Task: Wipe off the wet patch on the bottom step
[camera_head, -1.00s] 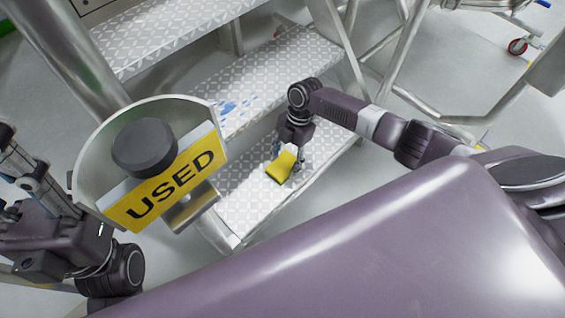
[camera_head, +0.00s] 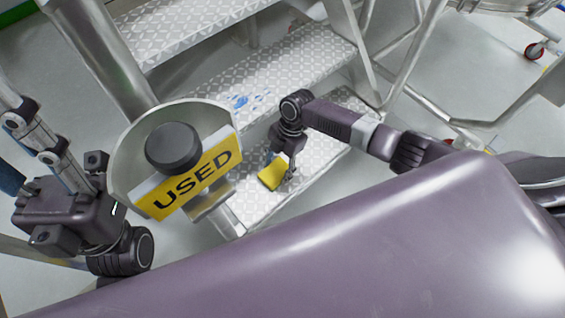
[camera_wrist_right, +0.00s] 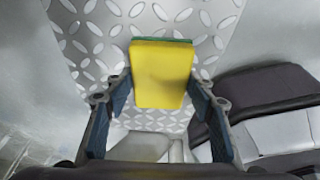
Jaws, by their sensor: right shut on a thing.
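My right gripper (camera_head: 284,166) is shut on a yellow sponge (camera_head: 270,175) with a green layer. The sponge is over the lowest visible step (camera_head: 262,203), low against its patterned metal tread. I cannot tell whether it touches. In the right wrist view the sponge (camera_wrist_right: 162,72) sits between the two fingers, against the tread. Blue wet-looking spots (camera_head: 245,101) lie on the step above. No wet patch shows clearly on the lowest step; the arm and sponge hide part of it. My left gripper (camera_head: 35,150) is partly in view at the left edge, its opening unclear.
A yellow USED sign (camera_head: 196,178) with a black knob (camera_head: 173,147) on a round metal part stands left of the lowest step. Metal rails (camera_head: 412,55) run along the steps' right side. A caster wheel (camera_head: 534,51) stands at upper right.

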